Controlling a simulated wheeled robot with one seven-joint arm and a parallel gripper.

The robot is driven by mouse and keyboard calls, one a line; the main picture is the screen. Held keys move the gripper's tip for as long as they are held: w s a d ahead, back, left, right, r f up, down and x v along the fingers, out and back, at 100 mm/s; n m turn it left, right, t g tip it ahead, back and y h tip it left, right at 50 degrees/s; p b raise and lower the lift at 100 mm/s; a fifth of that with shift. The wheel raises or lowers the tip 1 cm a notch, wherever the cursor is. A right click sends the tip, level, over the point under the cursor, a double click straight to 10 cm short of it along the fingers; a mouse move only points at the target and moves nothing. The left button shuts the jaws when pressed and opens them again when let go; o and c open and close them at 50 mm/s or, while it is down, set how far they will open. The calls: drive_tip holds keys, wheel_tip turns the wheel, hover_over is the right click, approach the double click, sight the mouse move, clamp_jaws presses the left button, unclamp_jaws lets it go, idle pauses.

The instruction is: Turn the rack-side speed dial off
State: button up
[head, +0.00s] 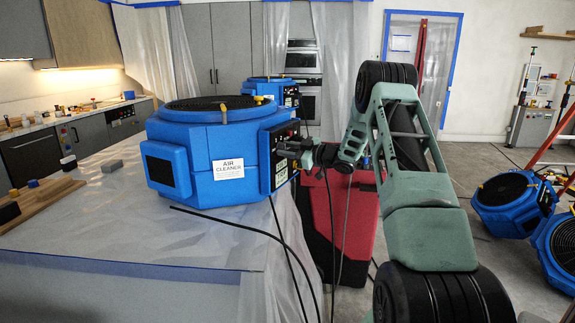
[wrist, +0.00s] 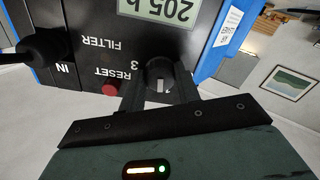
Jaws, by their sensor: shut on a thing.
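A blue air cleaner (head: 205,150) with a white "AIR CLEANER" label stands on the covered counter in the head view. Its black control panel (head: 280,158) faces right, towards my arm. My gripper (head: 303,155) is at that panel. In the wrist view the panel (wrist: 100,30) appears upside down, and my gripper (wrist: 160,84) has a finger on each side of a round black dial (wrist: 160,68) with a pale mark. It is shut on the dial. I cannot tell which side is the rack side.
A red bin (head: 345,210) stands below my arm. Another blue unit (head: 268,90) is behind; more blue units (head: 505,200) stand on the right floor.

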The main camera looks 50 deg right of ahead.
drive_tip(key=n+b, duration=1.5)
drive_tip(key=b, duration=0.9)
drive_tip(key=shift+f+n, duration=0.1)
drive_tip(key=shift+n, duration=0.3)
drive_tip(key=o, duration=1)
drive_tip(key=shift+c, duration=0.2)
drive_tip(key=shift+d+r, duration=0.1)
drive_tip(key=shift+r, duration=0.1)
drive_tip(key=v, duration=1.7)
drive_tip(key=shift+s+b, duration=0.2)
drive_tip(key=shift+b, duration=0.2)
drive_tip(key=shift+d, duration=0.15)
